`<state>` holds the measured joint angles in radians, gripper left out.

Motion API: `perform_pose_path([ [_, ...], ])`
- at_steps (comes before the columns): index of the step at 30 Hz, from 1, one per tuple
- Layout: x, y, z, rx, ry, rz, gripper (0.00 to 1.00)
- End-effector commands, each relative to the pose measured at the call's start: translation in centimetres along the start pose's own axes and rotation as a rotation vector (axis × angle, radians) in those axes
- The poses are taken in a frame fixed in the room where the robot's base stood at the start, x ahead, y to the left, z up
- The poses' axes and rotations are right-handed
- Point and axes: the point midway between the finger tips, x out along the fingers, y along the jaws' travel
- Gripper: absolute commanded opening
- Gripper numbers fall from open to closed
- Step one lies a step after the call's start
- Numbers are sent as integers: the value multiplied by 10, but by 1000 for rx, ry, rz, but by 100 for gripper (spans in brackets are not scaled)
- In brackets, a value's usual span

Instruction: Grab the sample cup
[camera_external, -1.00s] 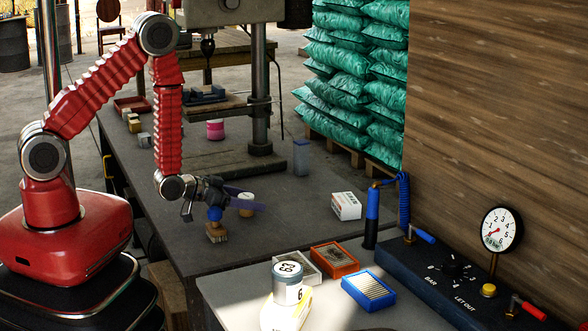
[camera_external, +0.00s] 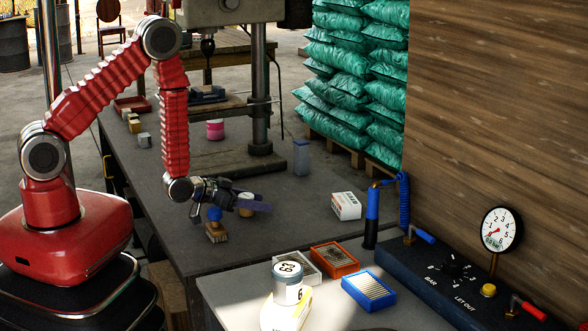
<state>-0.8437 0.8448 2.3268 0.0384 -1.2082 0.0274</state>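A small cup with a pale lid and a tan body (camera_external: 246,211) stands upright on the grey workbench; I take it to be the sample cup. My gripper (camera_external: 256,204) is low over the bench and level with the cup, reaching in from the left. A purple finger crosses in front of the cup and extends past it to the right. The other finger is mostly hidden, so I cannot tell whether the fingers touch the cup or how wide they are.
A blue-knobbed wooden brush (camera_external: 216,230) stands just in front of my gripper. A white box (camera_external: 346,205) lies to the right, a pink jar (camera_external: 215,129) farther back. The drill press column (camera_external: 260,100) rises behind.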

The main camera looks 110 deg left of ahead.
Motion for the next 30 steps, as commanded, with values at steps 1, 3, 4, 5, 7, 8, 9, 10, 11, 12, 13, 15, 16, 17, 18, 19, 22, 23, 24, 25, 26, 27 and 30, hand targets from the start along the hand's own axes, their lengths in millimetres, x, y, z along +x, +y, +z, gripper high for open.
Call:
perform_pose_path([
  [1,0,0,0,0,0,0,41],
  [3,0,0,0,0,0,0,36],
  [4,0,0,0,0,0,0,34],
  [5,0,0,0,0,0,0,32],
  [7,0,0,0,0,0,0,27],
  [8,0,0,0,0,0,0,25],
  [9,0,0,0,0,0,0,22],
  [10,0,0,0,0,0,0,20],
  [11,0,0,0,0,0,0,18],
  [12,0,0,0,0,0,0,15],
  [13,0,0,0,0,0,0,13],
  [15,0,0,0,0,0,0,13],
  [16,0,0,0,0,0,0,13],
  [17,0,0,0,0,0,0,13],
  [18,0,0,0,0,0,0,12],
  [19,0,0,0,0,0,0,12],
  [22,0,0,-1,0,1,0,12],
  [23,-1,0,-2,0,1,0,12],
  [24,-1,0,-3,0,2,0,12],
  [25,-1,0,-4,0,2,0,12],
  [26,-2,0,-6,0,2,0,12],
  [27,-3,0,-8,0,2,0,12],
  [30,-6,0,-15,0,2,0,12],
])
